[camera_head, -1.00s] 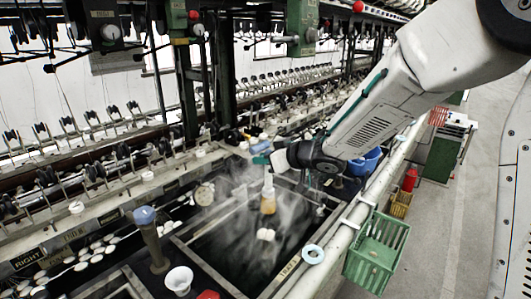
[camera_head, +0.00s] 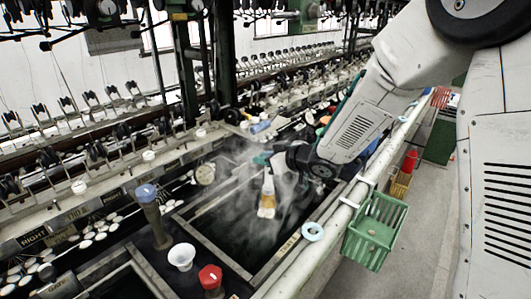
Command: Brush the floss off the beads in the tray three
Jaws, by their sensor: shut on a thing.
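My gripper (camera_head: 268,161) is shut on a brush and hangs over the steaming dark tray (camera_head: 222,256). The brush (camera_head: 267,186) has a pale handle and amber bristles and points downward. Small white beads (camera_head: 266,212) lie right at the bristle end; whether the bristles touch them is unclear. Steam blurs this part, and any floss on the beads is too fine to make out. The number of this tray cannot be read for certain.
A white cup (camera_head: 182,256), a blue-topped post (camera_head: 148,207) and a red-topped object (camera_head: 211,278) stand left and front of the tray. A pale ring (camera_head: 312,231) lies on the right rim. A green basket (camera_head: 375,230) hangs outside. Reeling machinery runs behind.

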